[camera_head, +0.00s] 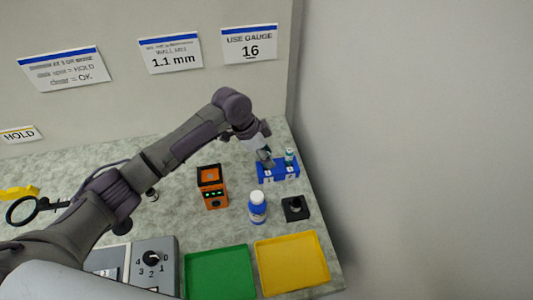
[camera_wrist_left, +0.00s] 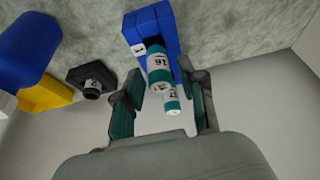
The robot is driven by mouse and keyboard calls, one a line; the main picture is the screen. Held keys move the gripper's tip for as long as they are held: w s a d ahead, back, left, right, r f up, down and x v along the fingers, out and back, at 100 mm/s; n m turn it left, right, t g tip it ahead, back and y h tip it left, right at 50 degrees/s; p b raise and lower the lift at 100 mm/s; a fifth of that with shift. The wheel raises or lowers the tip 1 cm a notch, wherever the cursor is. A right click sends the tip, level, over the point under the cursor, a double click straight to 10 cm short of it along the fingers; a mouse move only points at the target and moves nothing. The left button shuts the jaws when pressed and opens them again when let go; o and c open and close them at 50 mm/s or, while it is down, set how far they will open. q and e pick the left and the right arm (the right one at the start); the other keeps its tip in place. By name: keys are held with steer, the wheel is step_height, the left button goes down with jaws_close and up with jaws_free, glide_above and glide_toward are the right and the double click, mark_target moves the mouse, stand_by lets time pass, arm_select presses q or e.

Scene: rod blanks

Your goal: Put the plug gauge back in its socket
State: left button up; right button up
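The plug gauge marked 16 (camera_wrist_left: 160,66), with a white and teal handle, shows in the left wrist view against the blue socket block (camera_wrist_left: 152,22). Its far end is at the block; how deep it sits is hidden. My left gripper (camera_wrist_left: 168,80) has its fingers on either side of this gauge, open, with small gaps visible. A second gauge marked 17 (camera_wrist_left: 172,101) shows just beyond it. In the head view my left gripper (camera_head: 265,160) is over the left part of the block (camera_head: 280,175); one teal-and-white gauge (camera_head: 289,155) stands at its right. My right gripper is not in view.
A blue bottle (camera_head: 258,208), a black holder (camera_head: 295,208) and an orange device (camera_head: 212,187) stand in front of the block. Green (camera_head: 220,292) and yellow (camera_head: 292,264) trays lie at the front. A sign reads USE GAUGE 16 (camera_head: 249,44).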

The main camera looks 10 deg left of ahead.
arm_select(q)
steer(key=b+v, duration=0.1)
steer(key=v, duration=1.1)
steer(key=shift+r, duration=0.15)
